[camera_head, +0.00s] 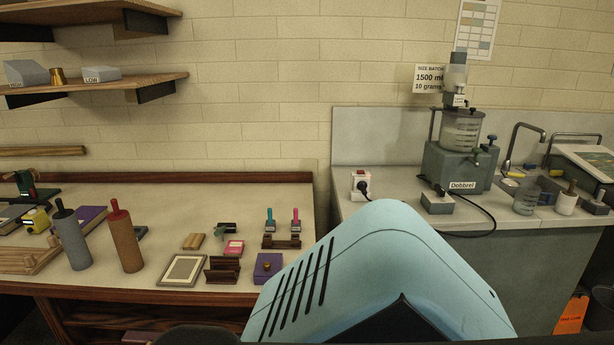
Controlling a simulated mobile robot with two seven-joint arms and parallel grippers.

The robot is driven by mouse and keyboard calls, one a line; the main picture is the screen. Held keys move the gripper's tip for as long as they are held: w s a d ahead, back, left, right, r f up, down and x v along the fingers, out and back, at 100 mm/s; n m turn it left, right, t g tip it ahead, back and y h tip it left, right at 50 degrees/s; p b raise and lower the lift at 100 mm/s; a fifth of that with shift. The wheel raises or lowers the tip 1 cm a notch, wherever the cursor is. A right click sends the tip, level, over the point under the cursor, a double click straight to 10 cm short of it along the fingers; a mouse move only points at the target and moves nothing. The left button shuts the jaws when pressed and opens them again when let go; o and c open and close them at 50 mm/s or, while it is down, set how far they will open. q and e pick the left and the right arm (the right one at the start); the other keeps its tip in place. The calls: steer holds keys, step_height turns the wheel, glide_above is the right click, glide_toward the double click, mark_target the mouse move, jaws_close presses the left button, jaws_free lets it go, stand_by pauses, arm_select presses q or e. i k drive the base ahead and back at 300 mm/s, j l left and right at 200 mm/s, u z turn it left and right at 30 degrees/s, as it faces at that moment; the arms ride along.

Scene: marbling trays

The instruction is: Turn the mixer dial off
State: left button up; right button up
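The mixer (460,162) stands on the grey counter at the right, a grey base labelled "Dobbrel" with a clear vessel (461,130) and a motor head above it. A small grey box with a dark knob (438,203) sits in front of the base, with a black cable beside it. This may be the dial's control box, but the knob's setting is too small to read. Small dark knobs also show on the mixer's upper right side. Neither of my grippers is in view.
A black plug sits in a white socket box (361,186) left of the mixer. My light-blue body part hides the counter's front.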

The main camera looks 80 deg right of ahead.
mark_target(440, 193)
steer(key=z, duration=3.45)
steer(key=i+l, duration=0.3)
steer(key=i+l+z, duration=0.15)
steer(key=i+l, duration=0.15)
steer(key=i, duration=0.2)
steer(key=i+l, duration=0.25)
steer(key=i, duration=0.15)
